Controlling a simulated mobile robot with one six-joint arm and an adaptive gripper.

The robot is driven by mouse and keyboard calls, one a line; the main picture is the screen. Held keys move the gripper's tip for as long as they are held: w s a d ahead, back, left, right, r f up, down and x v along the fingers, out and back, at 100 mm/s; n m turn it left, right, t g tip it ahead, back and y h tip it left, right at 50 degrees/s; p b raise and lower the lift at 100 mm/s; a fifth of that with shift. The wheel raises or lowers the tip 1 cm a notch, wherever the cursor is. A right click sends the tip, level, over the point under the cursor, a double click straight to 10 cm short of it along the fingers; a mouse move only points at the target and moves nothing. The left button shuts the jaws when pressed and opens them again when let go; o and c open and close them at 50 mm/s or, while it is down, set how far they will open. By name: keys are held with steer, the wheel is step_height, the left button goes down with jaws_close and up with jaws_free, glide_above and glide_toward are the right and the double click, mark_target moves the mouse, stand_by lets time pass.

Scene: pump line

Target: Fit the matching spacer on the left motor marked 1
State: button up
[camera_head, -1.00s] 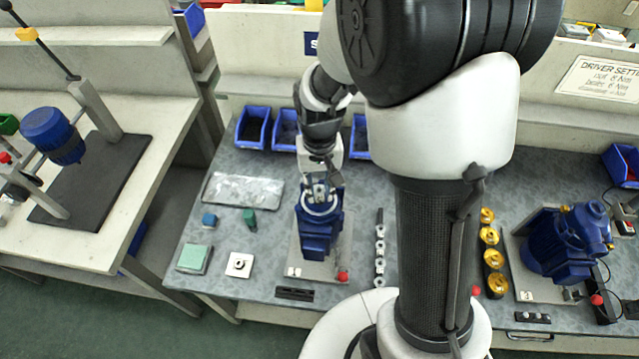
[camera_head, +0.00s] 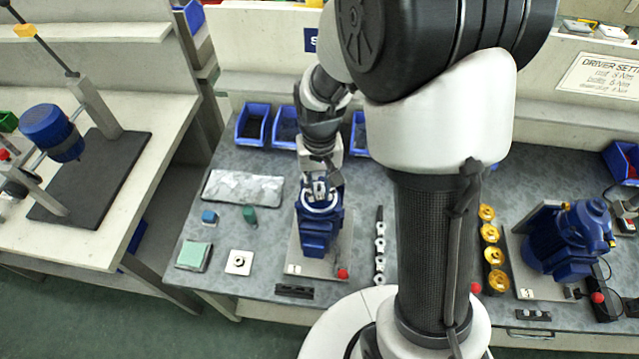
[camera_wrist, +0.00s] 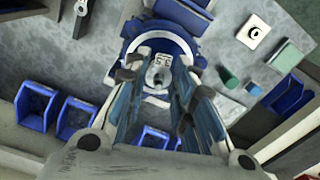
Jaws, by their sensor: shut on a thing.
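The left motor (camera_head: 318,240) is a blue body standing on a grey plate, with a number tag and a red knob at the front. Its white round top shows in the head view and, from above, in the wrist view (camera_wrist: 165,45). My gripper (camera_head: 320,187) is right over this motor top. Whether the spacer touches the motor's shaft is hidden by the fingers. Other grey spacers (camera_head: 380,246) stand in a row on a dark strip right of the motor.
Gold parts (camera_head: 489,238) line up left of the second blue motor (camera_head: 568,245). Blue bins (camera_head: 253,126) stand behind. A silver tray (camera_head: 242,188), small blue and green pieces and a white square plate (camera_head: 239,263) lie left of the motor. A black block (camera_head: 294,291) lies in front.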

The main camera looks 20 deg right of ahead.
steer(key=shift+f, duration=0.1)
stand_by(0.4)
steer(key=o, duration=0.8)
steer(key=shift+o, duration=0.4)
steer(key=o, duration=0.5)
steer(key=shift+c, duration=0.2)
steer(key=shift+o, duration=0.5)
steer(key=o, duration=0.5)
